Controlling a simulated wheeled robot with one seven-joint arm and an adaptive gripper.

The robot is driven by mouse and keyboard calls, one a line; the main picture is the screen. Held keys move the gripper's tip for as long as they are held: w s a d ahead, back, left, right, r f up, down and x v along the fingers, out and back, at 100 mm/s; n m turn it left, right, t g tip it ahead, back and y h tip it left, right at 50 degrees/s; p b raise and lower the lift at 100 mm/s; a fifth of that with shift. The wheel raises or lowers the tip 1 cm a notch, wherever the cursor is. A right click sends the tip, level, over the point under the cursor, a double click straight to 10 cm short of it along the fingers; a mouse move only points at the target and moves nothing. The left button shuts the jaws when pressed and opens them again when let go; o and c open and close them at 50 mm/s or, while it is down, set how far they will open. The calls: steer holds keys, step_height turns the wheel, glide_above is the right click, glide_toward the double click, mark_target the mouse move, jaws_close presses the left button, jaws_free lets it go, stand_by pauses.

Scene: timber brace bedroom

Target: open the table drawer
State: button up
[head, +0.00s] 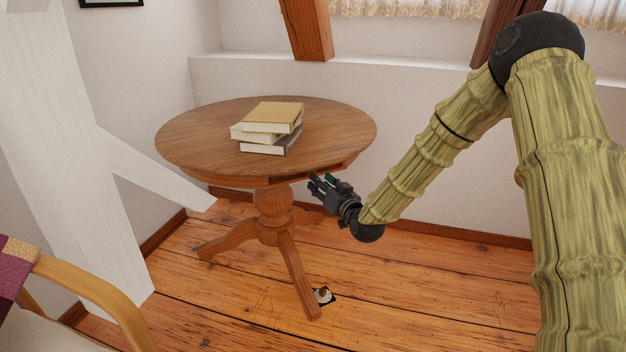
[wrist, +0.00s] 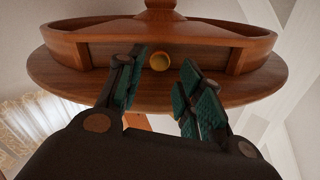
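The round wooden table (head: 190,135) stands left of my gripper in the head view. Its drawer front shows in the wrist view (wrist: 205,55) below the tabletop rim, which appears upside down there. My gripper (head: 318,183) is just off the table's right front edge, a little below the tabletop. Its fingers are apart in the wrist view (wrist: 164,66), with the knob seen between their tips. I see no contact with the knob; the exact distance is unclear. The drawer looks closed.
Several stacked books (head: 270,125) lie on the tabletop. A white slanted timber brace (head: 150,175) stands left of the table, and a chair (head: 95,290) is at the lower left. A small round object (head: 323,295) is on the floor near a table leg. The floor to the right is clear.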

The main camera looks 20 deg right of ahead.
steer(key=w+a+b, duration=0.1)
steer(key=w, duration=0.5)
steer(key=shift+a, duration=0.1)
steer(key=shift+c, duration=0.2)
steer(key=shift+s, duration=0.1)
jaws_close()
